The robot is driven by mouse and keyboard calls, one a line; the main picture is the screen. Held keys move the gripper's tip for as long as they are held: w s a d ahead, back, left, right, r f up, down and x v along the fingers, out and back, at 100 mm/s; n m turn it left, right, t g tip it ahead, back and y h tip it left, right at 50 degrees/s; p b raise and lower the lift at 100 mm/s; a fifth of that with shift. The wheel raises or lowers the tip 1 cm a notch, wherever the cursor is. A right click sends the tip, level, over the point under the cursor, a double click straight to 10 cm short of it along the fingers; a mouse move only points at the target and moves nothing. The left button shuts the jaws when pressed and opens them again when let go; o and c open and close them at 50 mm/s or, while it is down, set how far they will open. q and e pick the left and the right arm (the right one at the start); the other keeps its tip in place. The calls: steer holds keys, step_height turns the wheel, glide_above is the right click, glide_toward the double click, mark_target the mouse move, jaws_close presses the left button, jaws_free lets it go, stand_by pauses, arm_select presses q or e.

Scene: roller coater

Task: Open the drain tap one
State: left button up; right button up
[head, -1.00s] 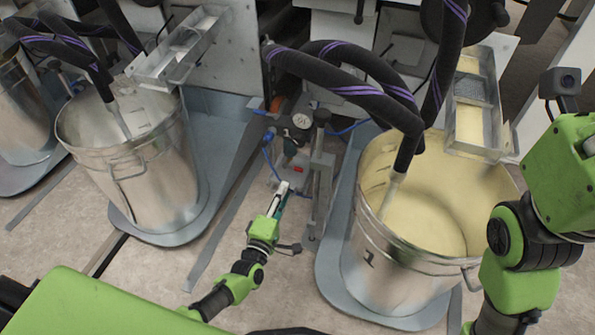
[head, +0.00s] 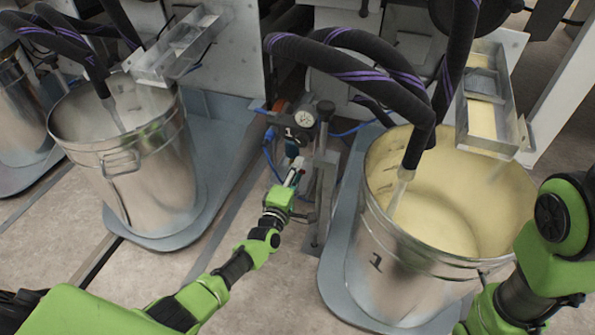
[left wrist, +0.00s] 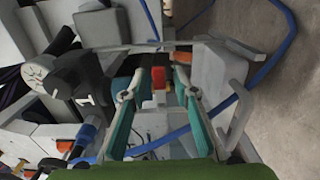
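The drain tap assembly stands between the two buckets in the head view, with a round gauge (head: 304,118) and a black part marked 1 (head: 289,133). In the left wrist view the gauge (left wrist: 38,77) is at the left. A small red part (left wrist: 159,80) shows between my fingers, possibly the tap's handle. My left gripper (head: 294,174) points at the assembly from the front. In the left wrist view my left gripper (left wrist: 157,88) is open, its teal-padded fingers on either side of the red part with gaps. My right gripper is out of view.
A metal bucket marked 1 (head: 376,263) with cream liquid stands right of the assembly. Another metal bucket (head: 140,178) stands left. Black hoses (head: 340,72) hang above. A grey upright post (head: 321,185) stands close right of my left gripper. Blue tubing (left wrist: 275,55) runs nearby.

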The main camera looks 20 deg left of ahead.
arm_select(q)
jaws_close()
steer(key=shift+f+m, duration=0.15)
steer(key=shift+m, duration=0.15)
steer(key=m, duration=0.2)
steer(key=shift+f+m, duration=0.4)
steer(key=m, duration=0.3)
steer(key=f+m, duration=0.1)
steer(key=shift+a+m, duration=0.3)
steer(key=shift+a, duration=0.05)
steer(key=m, duration=0.1)
steer(key=a+m, duration=0.1)
steer(key=m, duration=0.1)
steer(key=f+m, duration=0.1)
steer(key=m, duration=0.1)
steer(key=shift+a, duration=0.15)
steer(key=m, duration=0.3)
steer(key=shift+a+f, duration=0.15)
steer(key=shift+a, duration=0.2)
steer(key=shift+a+m, duration=0.25)
steer(key=shift+m, duration=0.65)
